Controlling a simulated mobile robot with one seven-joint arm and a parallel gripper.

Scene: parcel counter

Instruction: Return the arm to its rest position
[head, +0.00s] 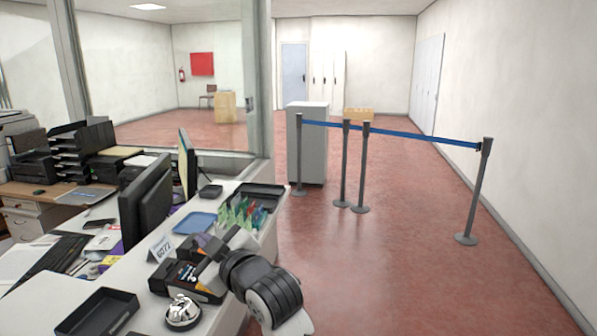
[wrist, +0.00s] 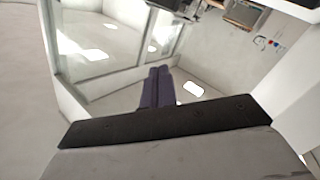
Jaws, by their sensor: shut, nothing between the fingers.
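My arm (head: 262,285) reaches in from the lower right of the head view, over the front edge of the counter (head: 128,306). Its end points left, above the counter top near a dark card terminal or dispenser. My gripper (wrist: 158,72) shows in the wrist view as two dark fingers pressed together, with nothing between them. The wrist view looks tilted or upside down, with windows, pale walls and bright lights behind the fingers. In the head view the fingertips are hard to make out against the clutter.
A service bell (head: 183,312), a black tray (head: 98,314), a blue tray (head: 194,223) and monitors (head: 148,200) crowd the counter. A grey cabinet (head: 307,150) and belt posts (head: 481,190) stand beyond. The red floor right of the counter is open.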

